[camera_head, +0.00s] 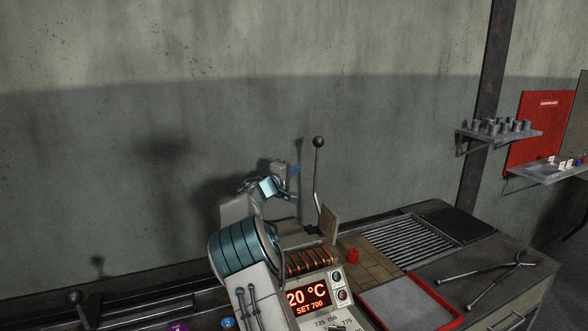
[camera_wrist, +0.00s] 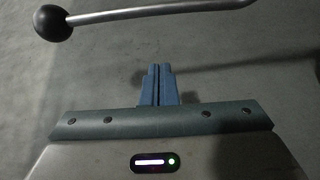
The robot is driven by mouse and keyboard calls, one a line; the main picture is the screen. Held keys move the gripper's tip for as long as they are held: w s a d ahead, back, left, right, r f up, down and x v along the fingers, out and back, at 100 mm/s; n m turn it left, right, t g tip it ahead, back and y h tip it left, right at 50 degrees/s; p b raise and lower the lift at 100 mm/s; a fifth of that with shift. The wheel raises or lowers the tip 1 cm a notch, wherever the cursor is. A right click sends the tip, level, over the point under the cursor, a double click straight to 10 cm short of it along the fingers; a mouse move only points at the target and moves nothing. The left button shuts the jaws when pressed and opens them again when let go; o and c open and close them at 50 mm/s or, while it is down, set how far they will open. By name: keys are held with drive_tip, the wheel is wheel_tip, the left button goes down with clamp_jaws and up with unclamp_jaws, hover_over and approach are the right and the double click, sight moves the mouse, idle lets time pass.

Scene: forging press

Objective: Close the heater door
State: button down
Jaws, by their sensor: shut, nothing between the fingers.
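The heater (camera_head: 310,262) is at the lower middle of the head view, partly hidden behind my arm. Its orange-striped opening shows. A tan upright panel (camera_head: 329,224) at its right side looks like the heater door, standing open. A thin lever (camera_head: 316,185) with a black ball (camera_head: 318,142) rises behind the panel. My gripper (camera_head: 295,171) is just left of the lever, above the heater, apart from the panel. In the wrist view its blue fingers (camera_wrist: 157,70) are together and empty. The lever (camera_wrist: 150,14) and its ball (camera_wrist: 53,22) cross the top there, apart from the fingertips.
A display (camera_head: 308,298) reads 20 °C, SET 700. A red cylinder (camera_head: 353,255), a grate (camera_head: 412,240), a red-rimmed tray (camera_head: 455,309) and tongs (camera_head: 490,267) are to the right on the bench. The wall (camera_head: 150,150) is behind; the air above the bench is clear.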

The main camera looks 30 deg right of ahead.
drive_tip(key=shift+s+d+f+p, duration=0.1)
drive_tip(key=shift+s+d+p, duration=0.35)
drive_tip(key=shift+s+d, duration=0.4)
drive_tip(key=shift+s+d+f+p, duration=0.1)
drive_tip(key=shift+s+d+p, duration=0.4)
drive_tip(key=shift+d, duration=0.5)
